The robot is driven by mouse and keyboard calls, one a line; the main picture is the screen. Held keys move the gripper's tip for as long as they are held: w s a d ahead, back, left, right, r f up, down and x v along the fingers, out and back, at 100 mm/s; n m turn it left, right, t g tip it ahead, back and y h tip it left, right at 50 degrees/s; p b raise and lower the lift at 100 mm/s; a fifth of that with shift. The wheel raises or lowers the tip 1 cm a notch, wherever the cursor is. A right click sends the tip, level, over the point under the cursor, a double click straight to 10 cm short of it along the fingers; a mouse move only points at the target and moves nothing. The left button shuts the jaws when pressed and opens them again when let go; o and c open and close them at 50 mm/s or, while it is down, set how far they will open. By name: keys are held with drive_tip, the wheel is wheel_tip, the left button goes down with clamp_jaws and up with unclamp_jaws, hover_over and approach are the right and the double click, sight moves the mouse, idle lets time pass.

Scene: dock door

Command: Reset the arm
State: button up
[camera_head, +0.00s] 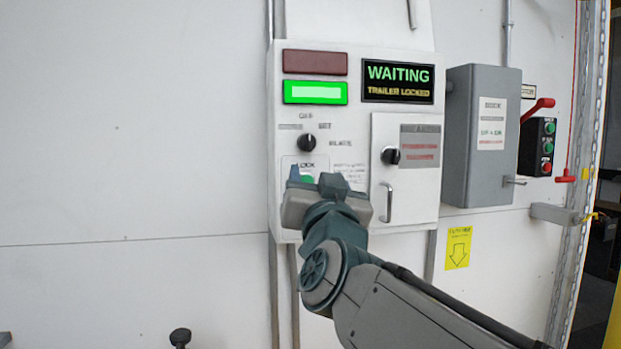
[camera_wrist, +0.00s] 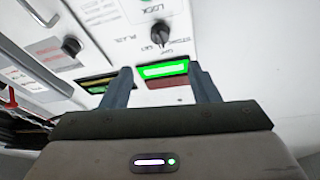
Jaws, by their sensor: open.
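My gripper (camera_head: 322,184) is in front of the lower part of a white control panel (camera_head: 352,60). Its two fingers stand apart and empty in the wrist view (camera_wrist: 163,85). A green button (camera_head: 308,179) by the LOCK label is partly hidden behind it; I cannot tell whether the gripper touches the panel. Above it is a black selector knob (camera_head: 306,142). A lit green lamp (camera_head: 315,93) sits under a dark red lamp (camera_head: 315,62). The display (camera_head: 398,81) reads WAITING, TRAILER LOCKED.
A small panel door (camera_head: 410,200) with a black knob (camera_head: 390,156) and a handle (camera_head: 386,203) is right of the gripper. A grey box (camera_head: 482,135) with a red lever (camera_head: 538,108) and a button station (camera_head: 537,147) stand further right. The wall to the left is clear.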

drive_tip(key=shift+f, duration=0.1)
drive_tip(key=s+d+f+n+g+y+p, duration=0.15)
drive_tip(key=f+g, duration=0.35)
drive_tip(key=f, duration=0.5)
drive_tip(key=s+d+f+n+g+h+p, duration=0.15)
drive_tip(key=f+g, duration=0.35)
drive_tip(key=f, duration=0.5)
drive_tip(key=s+d+f+g+p, duration=0.1)
drive_tip(key=s+d+f+g, duration=0.3)
drive_tip(key=s+f, duration=0.3)
drive_tip(key=s+d+f+m+g+h+p, duration=0.1)
drive_tip(key=s+d+f+g+p, duration=0.1)
drive_tip(key=s+d+f+g, duration=0.2)
drive_tip(key=s+f, duration=0.3)
drive_tip(key=s, duration=0.1)
drive_tip(key=shift+d+m+g+h, duration=0.25)
drive_tip(key=shift+m+g+h, duration=0.05)
drive_tip(key=shift+g, duration=0.1)
